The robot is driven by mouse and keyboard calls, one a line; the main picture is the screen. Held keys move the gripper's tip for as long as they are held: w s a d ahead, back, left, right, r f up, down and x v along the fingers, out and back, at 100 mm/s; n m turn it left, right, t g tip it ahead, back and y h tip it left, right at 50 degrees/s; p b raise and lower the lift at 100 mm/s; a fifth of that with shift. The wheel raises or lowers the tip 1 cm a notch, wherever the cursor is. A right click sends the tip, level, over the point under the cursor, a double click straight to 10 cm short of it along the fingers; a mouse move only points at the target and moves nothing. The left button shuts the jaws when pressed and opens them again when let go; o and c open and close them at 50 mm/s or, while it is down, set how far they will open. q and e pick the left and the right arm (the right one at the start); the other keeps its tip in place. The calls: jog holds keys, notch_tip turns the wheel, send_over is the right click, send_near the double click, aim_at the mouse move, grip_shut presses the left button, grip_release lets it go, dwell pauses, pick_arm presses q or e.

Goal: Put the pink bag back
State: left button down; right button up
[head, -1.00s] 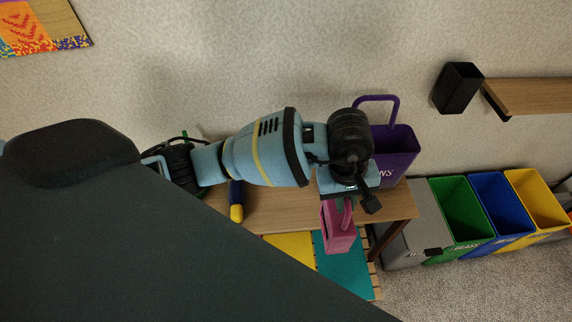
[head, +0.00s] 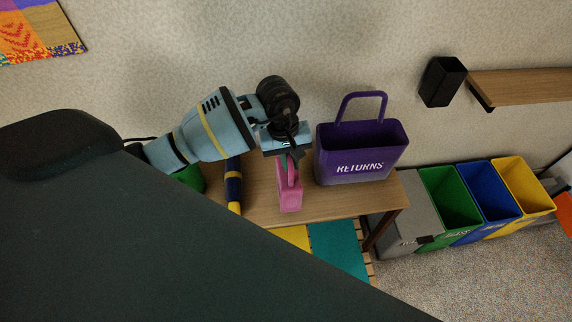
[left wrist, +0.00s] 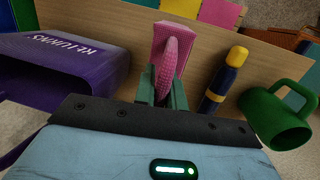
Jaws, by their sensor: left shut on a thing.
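The small pink bag (head: 289,196) is at the table, left of the purple RETURNS bag in the head view. My left gripper (head: 288,160) is shut on its handle from above. In the left wrist view the handle stands between the green fingers (left wrist: 161,98), with the pink bag body (left wrist: 173,36) beyond them over the wood. I cannot tell whether the bag's base touches the table. My right gripper is not in view.
The purple RETURNS bag (head: 356,168) stands on the wooden table (head: 252,205). Colored bins (head: 452,203) stand right of the table. Bare wood lies between.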

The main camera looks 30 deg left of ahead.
aim_at(280, 167)
pick_arm(q)
jog(key=shift+w+a, duration=0.1)
jog(key=shift+a, duration=0.3)
jog(key=shift+a+f, duration=0.15)
jog(key=shift+f, duration=0.75)
jog(key=shift+a+f, duration=0.1)
jog(key=shift+f, duration=0.9)
jog(key=shift+f, duration=0.15)
jog(key=c, duration=1.5)
grip_release()
jog(key=shift+o, duration=0.2)
jog(key=shift+r, duration=0.2)
notch_tip(280, 167, up, 12)
jog(key=a, duration=0.2)
jog(key=shift+p, duration=0.3)
